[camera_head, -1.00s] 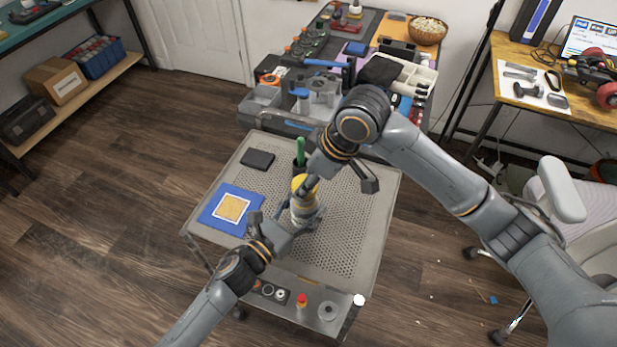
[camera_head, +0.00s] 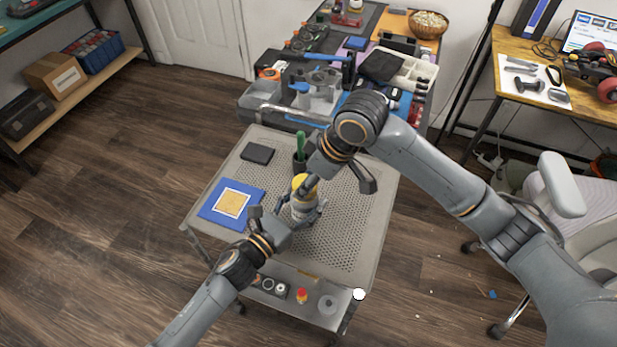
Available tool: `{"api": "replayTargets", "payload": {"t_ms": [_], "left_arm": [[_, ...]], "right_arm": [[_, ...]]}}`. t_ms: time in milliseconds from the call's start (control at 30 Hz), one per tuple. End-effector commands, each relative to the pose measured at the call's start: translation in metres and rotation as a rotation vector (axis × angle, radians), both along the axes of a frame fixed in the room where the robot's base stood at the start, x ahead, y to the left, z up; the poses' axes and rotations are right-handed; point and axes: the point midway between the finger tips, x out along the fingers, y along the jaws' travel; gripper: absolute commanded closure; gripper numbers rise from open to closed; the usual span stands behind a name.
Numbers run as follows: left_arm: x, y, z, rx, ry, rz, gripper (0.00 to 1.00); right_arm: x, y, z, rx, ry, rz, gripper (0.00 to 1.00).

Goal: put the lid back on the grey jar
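The grey jar (camera_head: 299,210) is upright over the perforated top of the cart (camera_head: 345,235), near its middle. Whether it touches the cart top is hidden. A yellow lid (camera_head: 299,181) is at the jar's mouth; I cannot tell whether it is seated or just above. My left gripper (camera_head: 304,212) comes from the lower left, with its fingers on both sides of the jar body, closed around it. My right gripper (camera_head: 309,187) reaches down from the upper right onto the lid. Its arm and fingers cover part of the lid, and its grip is unclear.
A blue mat with a yellow square (camera_head: 231,204) lies left of the jar. A dark flat block (camera_head: 257,153) and a dark cup with a green-handled tool (camera_head: 300,150) stand behind. A crowded workbench (camera_head: 345,65) adjoins the cart's far side. The cart's right part is clear.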

Motion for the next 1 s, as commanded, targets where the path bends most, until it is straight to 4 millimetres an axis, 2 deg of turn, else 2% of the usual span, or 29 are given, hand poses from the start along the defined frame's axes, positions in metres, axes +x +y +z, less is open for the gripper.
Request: {"api": "replayTargets", "payload": {"t_ms": [667,833,1000], "left_arm": [[-0.001,0.0,-0.002,0.002,0.004,-0.001,1.0],[-0.001,0.0,-0.002,0.002,0.004,-0.001,1.0],[-0.001,0.0,-0.002,0.002,0.004,-0.001,1.0]], "right_arm": [[0.0,0.0,-0.012,-0.001,0.001,-0.011,0.6],[-0.003,0.003,-0.012,-0.004,0.004,-0.182,0.6],[-0.006,0.006,-0.012,-0.001,0.005,-0.521,0.6]]}}
